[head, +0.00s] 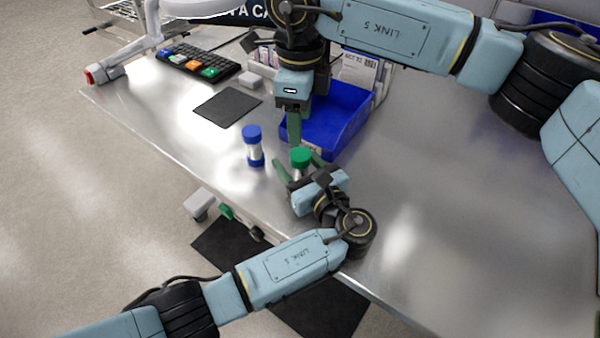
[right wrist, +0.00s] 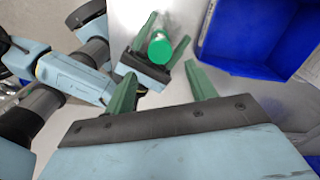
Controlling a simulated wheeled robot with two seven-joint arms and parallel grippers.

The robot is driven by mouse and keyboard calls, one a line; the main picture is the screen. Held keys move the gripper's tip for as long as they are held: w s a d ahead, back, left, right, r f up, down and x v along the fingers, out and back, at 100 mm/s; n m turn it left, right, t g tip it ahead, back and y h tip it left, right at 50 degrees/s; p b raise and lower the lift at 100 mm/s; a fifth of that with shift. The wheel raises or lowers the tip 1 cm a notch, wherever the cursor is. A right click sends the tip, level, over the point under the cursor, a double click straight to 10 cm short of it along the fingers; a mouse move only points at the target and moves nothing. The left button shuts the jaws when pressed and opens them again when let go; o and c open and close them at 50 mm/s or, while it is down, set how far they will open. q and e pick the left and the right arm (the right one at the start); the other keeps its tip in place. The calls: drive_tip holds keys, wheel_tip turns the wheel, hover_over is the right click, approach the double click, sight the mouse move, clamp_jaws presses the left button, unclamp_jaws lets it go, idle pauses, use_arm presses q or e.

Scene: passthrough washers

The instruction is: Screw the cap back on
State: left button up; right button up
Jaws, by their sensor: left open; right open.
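A clear container with a green cap (head: 300,157) stands on the metal table near its front edge. The green cap sits on its top and also shows in the right wrist view (right wrist: 159,51). My left gripper (head: 297,168) is open, with one finger on each side of this container; I cannot tell if they touch it. My right gripper (head: 294,143) is open and points down just behind the green cap. In the right wrist view its fingers (right wrist: 160,72) are spread and empty, with the cap beyond them. How tightly the cap sits cannot be seen.
A second container with a blue cap (head: 252,133) stands to the left. A blue bin (head: 345,125) stands close behind the green-capped container. A dark pad (head: 227,106) and a keyboard (head: 195,62) lie at the back left. The table's right side is clear.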

sight(300, 154)
use_arm(q)
drive_tip(key=shift+w+a, duration=0.1)
drive_tip(key=shift+w, duration=0.05)
clamp_jaws()
use_arm(e)
drive_tip(key=shift+c, duration=0.7)
drive_tip(key=n, duration=0.4)
drive_tip(key=shift+n, duration=0.4)
drive_tip(key=shift+c, duration=0.3)
drive_tip(key=n, duration=0.4)
drive_tip(key=shift+f, duration=0.1)
drive_tip(key=shift+f, duration=3.95)
drive_tip(key=shift+c, duration=0.4)
